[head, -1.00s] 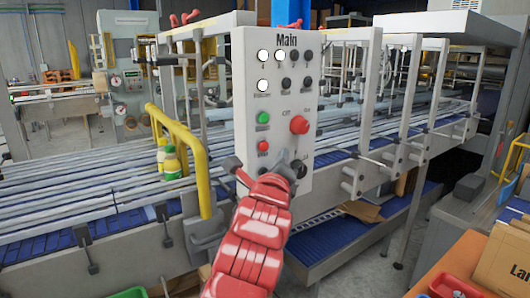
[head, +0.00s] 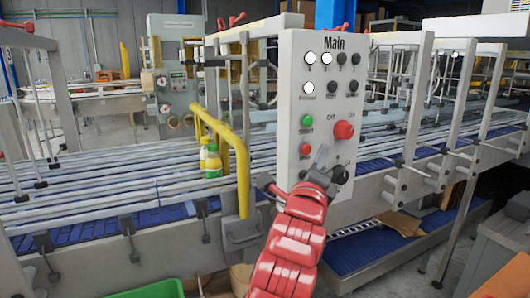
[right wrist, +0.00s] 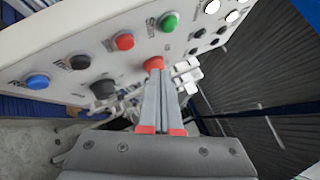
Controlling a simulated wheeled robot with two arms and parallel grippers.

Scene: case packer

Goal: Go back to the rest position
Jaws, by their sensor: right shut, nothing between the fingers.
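My right gripper (head: 321,160) is in front of the lower part of the white Main control panel (head: 318,75). It is shut and empty. The panel's large red knob (head: 343,130) is just above and right of the fingertips, with a black knob (head: 340,174) beside the gripper. In the right wrist view, the closed grey fingers (right wrist: 163,75) point toward the panel (right wrist: 110,25), their tips close to the red knob (right wrist: 153,63). I cannot tell there whether they touch it. My left gripper is not in view.
A yellow rail (head: 241,165) stands left of the panel. A green bin (head: 150,290) is at the lower left. Metal posts and a lower blue belt (head: 365,250) lie to the right.

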